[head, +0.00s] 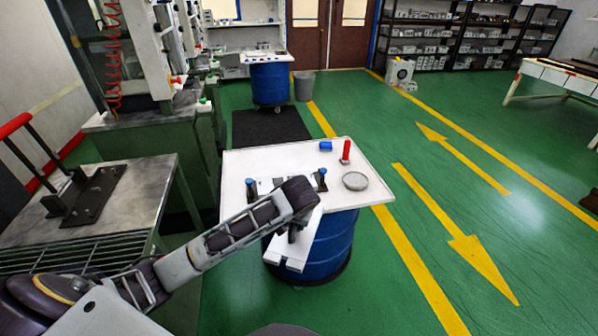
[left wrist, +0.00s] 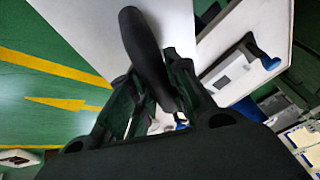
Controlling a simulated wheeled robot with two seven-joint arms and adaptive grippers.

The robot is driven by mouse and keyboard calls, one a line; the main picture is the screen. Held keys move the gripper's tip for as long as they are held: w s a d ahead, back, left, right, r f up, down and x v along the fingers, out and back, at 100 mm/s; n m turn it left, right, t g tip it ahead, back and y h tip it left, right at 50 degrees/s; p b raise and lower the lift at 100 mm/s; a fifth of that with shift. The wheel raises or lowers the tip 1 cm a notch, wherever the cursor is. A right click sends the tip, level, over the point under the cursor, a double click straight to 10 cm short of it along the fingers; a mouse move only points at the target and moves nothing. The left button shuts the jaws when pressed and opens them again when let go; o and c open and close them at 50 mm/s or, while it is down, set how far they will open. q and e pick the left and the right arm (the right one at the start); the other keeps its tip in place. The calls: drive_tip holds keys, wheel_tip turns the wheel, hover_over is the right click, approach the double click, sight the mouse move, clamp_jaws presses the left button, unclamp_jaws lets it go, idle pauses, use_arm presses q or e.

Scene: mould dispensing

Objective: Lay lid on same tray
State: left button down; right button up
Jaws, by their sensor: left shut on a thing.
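My left gripper (head: 297,228) is shut on the dark handle (left wrist: 142,45) of a flat white lid (head: 288,254). The lid is held in front of the near edge of the white tabletop, overlapping the blue drum in the head view. In the left wrist view the pale lid (left wrist: 85,25) spreads behind the handle. The tray (head: 265,186) lies on the tabletop behind my left wrist, with blue-topped uprights at its ends. My arm hides much of it. Part of it also shows in the left wrist view (left wrist: 225,75). My right gripper is not in view.
The white tabletop (head: 240,162) rests on a blue drum (head: 335,240). A red bottle (head: 346,151), a blue cylinder (head: 325,146) and a grey round dish (head: 355,181) stand on it. A grey bench (head: 125,210) is at left. Green floor is free at right.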

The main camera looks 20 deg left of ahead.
use_arm(q)
drive_tip(key=w+a+r+m+p, duration=0.1)
drive_tip(key=w+a+r+p, duration=0.2)
drive_tip(key=a+r+p, duration=0.35)
drive_tip(key=w+a+r+p, duration=0.3)
drive_tip(key=a+r+p, duration=0.2)
drive_tip(key=a+r, duration=0.15)
drive_tip(key=w+d+f+m+h, duration=0.1)
drive_tip(key=d+m+h, duration=0.5)
drive_tip(key=m, duration=0.8)
drive_tip(key=shift+d+f+g+b, duration=0.15)
drive_tip(key=shift+d+g+b, duration=0.15)
drive_tip(key=shift+d, duration=0.65)
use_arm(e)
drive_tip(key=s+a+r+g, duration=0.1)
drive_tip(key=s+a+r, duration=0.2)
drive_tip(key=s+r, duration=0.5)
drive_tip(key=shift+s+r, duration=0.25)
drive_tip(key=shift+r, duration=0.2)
use_arm(q)
drive_tip(key=shift+w+m, duration=0.1)
drive_tip(key=shift+m, duration=0.5)
